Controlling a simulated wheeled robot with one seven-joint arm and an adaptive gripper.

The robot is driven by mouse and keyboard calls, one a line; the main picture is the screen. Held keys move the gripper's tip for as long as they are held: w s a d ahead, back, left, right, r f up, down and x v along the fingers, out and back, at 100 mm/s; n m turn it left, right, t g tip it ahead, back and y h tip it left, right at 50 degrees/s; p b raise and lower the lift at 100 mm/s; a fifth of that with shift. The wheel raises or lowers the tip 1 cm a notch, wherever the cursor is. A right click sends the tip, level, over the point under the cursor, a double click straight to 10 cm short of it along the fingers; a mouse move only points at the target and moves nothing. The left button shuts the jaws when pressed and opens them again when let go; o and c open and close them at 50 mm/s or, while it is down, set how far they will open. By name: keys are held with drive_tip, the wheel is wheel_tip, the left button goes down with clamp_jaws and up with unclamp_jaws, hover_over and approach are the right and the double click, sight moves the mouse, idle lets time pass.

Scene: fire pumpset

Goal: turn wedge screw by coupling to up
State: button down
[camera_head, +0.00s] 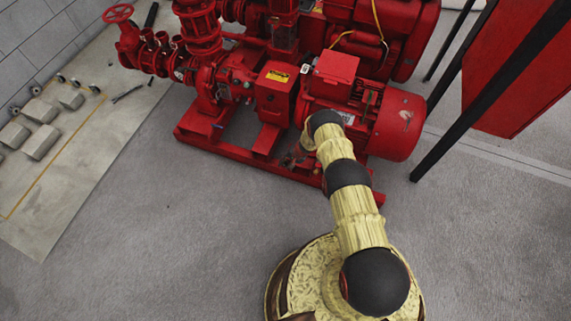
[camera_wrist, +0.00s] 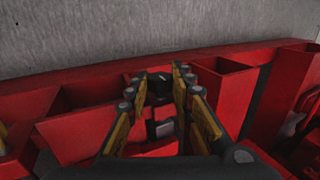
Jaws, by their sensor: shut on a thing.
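My gripper (camera_wrist: 157,88) reaches down to the red base frame in the wrist view. Its two yellow-and-black fingers are closed around a small dark piece, the wedge screw (camera_wrist: 158,98), between the fingertips. Its lower part and the way it points are hard to make out. In the head view my gripper (camera_head: 293,158) is small and dark at the frame below the motor, partly behind my arm. The wedge screw cannot be made out there. The coupling itself is not clearly visible; a red guard housing (camera_head: 276,88) with a yellow label stands where the pump meets the motor.
The red base frame (camera_wrist: 84,134) has upright plates close on both sides of my fingers. The red motor (camera_head: 398,125) overhangs near my arm. A dark post (camera_head: 470,110) stands at the right. Grey floor (camera_head: 150,220) is clear at the front left; pale blocks (camera_head: 41,141) lie at the far left.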

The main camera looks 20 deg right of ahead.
drive_tip(key=shift+s+d+p, duration=0.1)
drive_tip(key=shift+p, duration=0.3)
drive_tip(key=shift+d+t+y+p, duration=0.1)
drive_tip(key=shift+t+y+p, duration=0.3)
drive_tip(key=shift+y+p, duration=0.15)
drive_tip(key=shift+s+d+f+t+y, duration=0.1)
drive_tip(key=shift+f+t+y, duration=0.25)
drive_tip(key=shift+y, duration=0.3)
drive_tip(key=shift+f+t+y+b, duration=0.1)
drive_tip(key=shift+t+y+b, duration=0.7)
drive_tip(key=shift+y, duration=0.1)
drive_tip(key=shift+t+y+b, duration=0.25)
drive_tip(key=shift+y+b, duration=0.05)
drive_tip(key=shift+y, duration=0.1)
drive_tip(key=c, duration=1.5)
unclamp_jaws()
drive_tip(key=shift+c, duration=0.2)
